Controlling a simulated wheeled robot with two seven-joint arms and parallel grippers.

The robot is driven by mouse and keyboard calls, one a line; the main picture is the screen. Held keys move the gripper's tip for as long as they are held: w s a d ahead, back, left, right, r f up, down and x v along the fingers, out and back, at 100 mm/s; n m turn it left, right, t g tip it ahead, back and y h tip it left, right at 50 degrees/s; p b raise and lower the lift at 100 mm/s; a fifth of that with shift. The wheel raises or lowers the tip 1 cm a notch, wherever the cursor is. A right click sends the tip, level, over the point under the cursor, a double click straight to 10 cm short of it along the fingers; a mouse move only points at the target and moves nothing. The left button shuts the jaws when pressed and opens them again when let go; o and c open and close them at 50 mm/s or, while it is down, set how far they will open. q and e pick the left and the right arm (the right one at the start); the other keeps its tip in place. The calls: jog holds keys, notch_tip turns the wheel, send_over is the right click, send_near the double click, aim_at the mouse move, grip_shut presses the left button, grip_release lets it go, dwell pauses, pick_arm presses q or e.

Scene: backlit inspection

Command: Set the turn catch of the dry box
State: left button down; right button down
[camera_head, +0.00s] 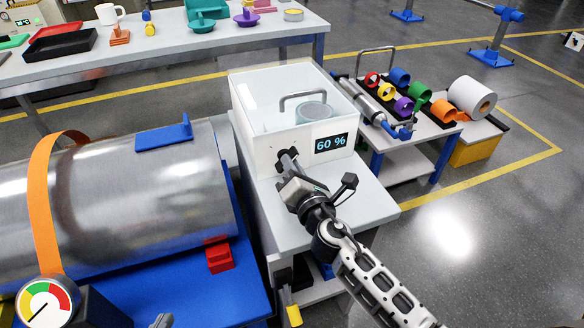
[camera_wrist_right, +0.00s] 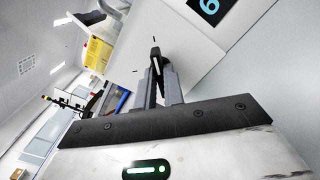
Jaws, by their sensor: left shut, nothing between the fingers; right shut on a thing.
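The dry box (camera_head: 258,150) is a clear-lidded white box with a "60 %" display (camera_head: 331,143) on its front. Its turn catch (camera_head: 287,154) is a small dark knob left of the display. My right gripper (camera_head: 288,166) is shut on the catch at the front face. In the right wrist view the dark catch (camera_wrist_right: 155,58) with a pale line sits between the fingertips, and short black marks show on the white panel around it. Fingers hide part of the catch. Only a small grey tip of my left gripper (camera_head: 162,321) shows at the bottom edge, apart from the box.
A large metal cylinder (camera_head: 120,200) with an orange band lies on a blue stand at left. A long table (camera_head: 170,45) is behind. Floor at lower right is clear.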

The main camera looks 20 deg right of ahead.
jog(key=shift+f, duration=0.1)
dwell(0.4)
jog(key=c, duration=1.5)
grip_release()
pick_arm(q)
jog(key=shift+f, duration=0.15)
jog(key=f+b, duration=0.1)
jog(key=b, duration=0.2)
jog(key=shift+s+d+f, duration=0.1)
jog(key=shift+s+f, duration=0.1)
pick_arm(e)
jog(key=s, duration=1.6)
jog(key=shift+d, duration=0.25)
pick_arm(q)
jog(key=shift+r, duration=0.15)
pick_arm(e)
jog(key=shift+m, duration=0.3)
